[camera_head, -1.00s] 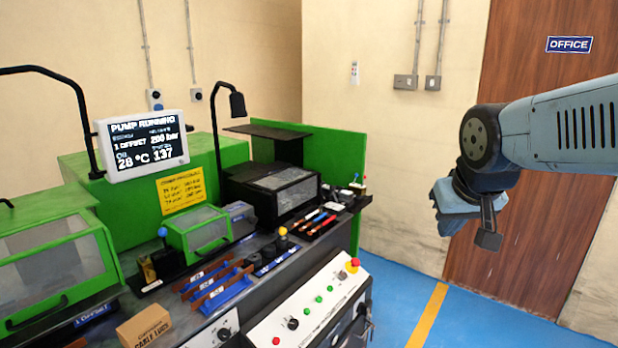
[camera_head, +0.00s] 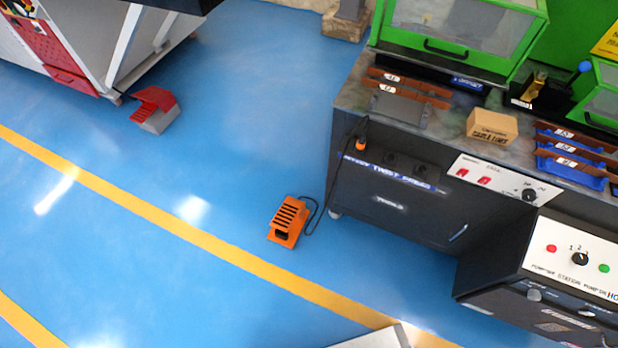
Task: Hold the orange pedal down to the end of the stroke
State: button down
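The orange pedal (camera_head: 288,221) sits on the blue floor, left of the dark machine cabinet. It has a ribbed top with dark slots and an opening at its near end. A black cable loops from its right side toward the cabinet. Nothing is touching the pedal. My gripper does not show in the current view.
A second pedal, red and grey (camera_head: 155,110), lies on the floor near a grey and red machine (camera_head: 70,45). The dark cabinet (camera_head: 390,205) and pump station panel (camera_head: 575,258) stand right. Yellow lines (camera_head: 190,232) cross the floor. Floor around the orange pedal is clear.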

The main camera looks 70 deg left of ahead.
aim_at(283, 219)
jog(key=z, duration=0.05)
jog(key=i, duration=0.15)
jog(key=u, duration=2.95)
jog(key=k, duration=0.85)
jog(key=u, duration=0.2)
jog(key=i, duration=0.85)
jog(key=z, duration=0.1)
